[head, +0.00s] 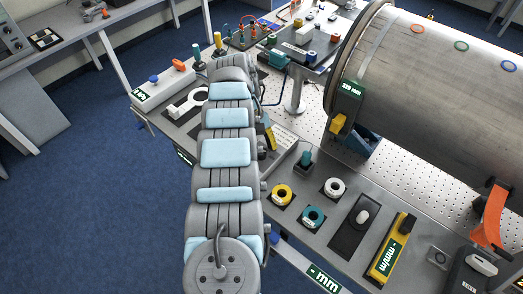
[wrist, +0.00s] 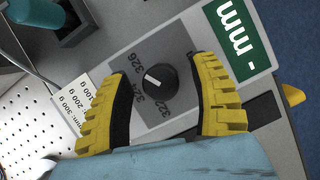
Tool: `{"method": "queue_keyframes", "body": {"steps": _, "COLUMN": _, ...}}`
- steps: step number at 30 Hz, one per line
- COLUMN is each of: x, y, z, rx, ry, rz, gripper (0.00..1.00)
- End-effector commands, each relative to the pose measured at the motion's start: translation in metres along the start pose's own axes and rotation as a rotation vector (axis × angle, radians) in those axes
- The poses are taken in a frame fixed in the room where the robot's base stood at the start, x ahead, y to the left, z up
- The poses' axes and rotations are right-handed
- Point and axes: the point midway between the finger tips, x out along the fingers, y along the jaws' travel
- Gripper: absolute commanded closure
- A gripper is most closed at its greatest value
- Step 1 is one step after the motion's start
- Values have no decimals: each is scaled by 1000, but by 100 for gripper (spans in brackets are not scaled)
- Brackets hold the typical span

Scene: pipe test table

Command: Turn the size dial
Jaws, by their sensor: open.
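The size dial (wrist: 157,82) is a round black knob with a white pointer mark, on a grey plate printed with numbers such as 326, 324 and 322. The mark slants toward the upper left in the wrist view; I cannot tell exactly which number it meets. My gripper (wrist: 165,95) is open, with one yellow, black-lined finger on each side of the dial. Dark gaps and plate show between the fingers and the knob, so it is not gripped. In the head view my arm hides the dial and most of the gripper.
A green "mm" label (wrist: 237,36) lies beside the dial plate. A teal-topped post (wrist: 45,18) stands at upper left. In the head view, a large metal pipe (head: 440,75) fills the right. Yellow (head: 282,195), teal (head: 314,216) and white (head: 334,187) rings lie on the table's front strip.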

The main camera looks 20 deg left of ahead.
Motion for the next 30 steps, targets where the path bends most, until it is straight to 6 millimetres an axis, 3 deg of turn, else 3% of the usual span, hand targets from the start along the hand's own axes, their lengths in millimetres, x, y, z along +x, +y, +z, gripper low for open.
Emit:
{"method": "queue_keyframes", "body": {"steps": 11, "x": -22, "y": 2, "z": 9, "rx": 2, "ry": 2, "rz": 0, "gripper": 38}}
{"method": "queue_keyframes", "body": {"steps": 24, "x": -78, "y": 1, "z": 32, "rx": 1, "ry": 1, "rz": 2, "gripper": 38}}
{"method": "queue_keyframes", "body": {"steps": 30, "x": -91, "y": 1, "z": 38, "rx": 1, "ry": 1, "rz": 1, "gripper": 38}}
